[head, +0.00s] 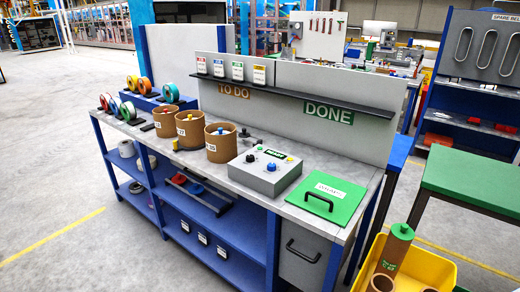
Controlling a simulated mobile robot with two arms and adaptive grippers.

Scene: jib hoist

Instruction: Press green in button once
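A grey control box (265,174) sits on the grey worktop of the blue-framed workbench. A small green panel (274,154) shows on its top, with a blue knob or button (271,167) in front of it. Black round knobs and another small blue control are also on the top. The controls are too small to read, so I cannot tell which one is the green in button. Neither my left nor my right gripper is in view.
A green lid with a black handle (324,198) lies right of the box. Brown cylindrical bins (220,143) and coloured spools (170,93) stand to the left. A shelf panel with "TO DO" and "DONE" signs (328,112) rises behind. A yellow bin (436,268) stands at lower right. Floor at left is clear.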

